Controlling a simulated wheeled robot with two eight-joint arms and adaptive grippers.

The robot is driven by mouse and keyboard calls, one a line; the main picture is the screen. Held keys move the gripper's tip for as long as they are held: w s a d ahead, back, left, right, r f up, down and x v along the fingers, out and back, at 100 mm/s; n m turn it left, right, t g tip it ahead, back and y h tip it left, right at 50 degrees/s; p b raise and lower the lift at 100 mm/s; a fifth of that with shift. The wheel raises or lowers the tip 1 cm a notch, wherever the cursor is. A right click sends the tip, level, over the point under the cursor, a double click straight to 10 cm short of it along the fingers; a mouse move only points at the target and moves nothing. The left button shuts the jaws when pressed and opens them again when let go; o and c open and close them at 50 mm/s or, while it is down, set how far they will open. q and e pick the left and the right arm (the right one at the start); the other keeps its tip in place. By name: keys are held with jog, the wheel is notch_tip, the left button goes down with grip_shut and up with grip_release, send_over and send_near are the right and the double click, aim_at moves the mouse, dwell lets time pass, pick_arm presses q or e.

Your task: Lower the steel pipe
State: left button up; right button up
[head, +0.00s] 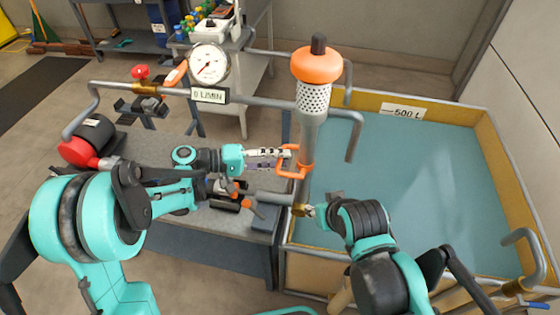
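The steel pipe (309,135) stands upright at the left edge of the blue tank. Its upper part is a perforated section under an orange collar with a dark knob on top. An orange handle (303,171) sticks out to the left, low on the pipe. My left gripper (284,157) reaches in from the left, its fingers at the handle's left side, and looks closed on it. My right gripper (308,211) is at a brass fitting (298,210) near the pipe's lower end; its fingers are small and partly hidden by my arm, so its grip is unclear.
The blue tank (430,160) with a yellowish rim and a 500 L label fills the right. A horizontal pipe with a round gauge (209,65) and red valve (140,72) runs above the grey bench (180,150). A curved grey pipe end (354,135) hangs over the tank.

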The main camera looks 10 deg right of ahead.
pick_arm(q)
jog(key=shift+d, duration=0.35)
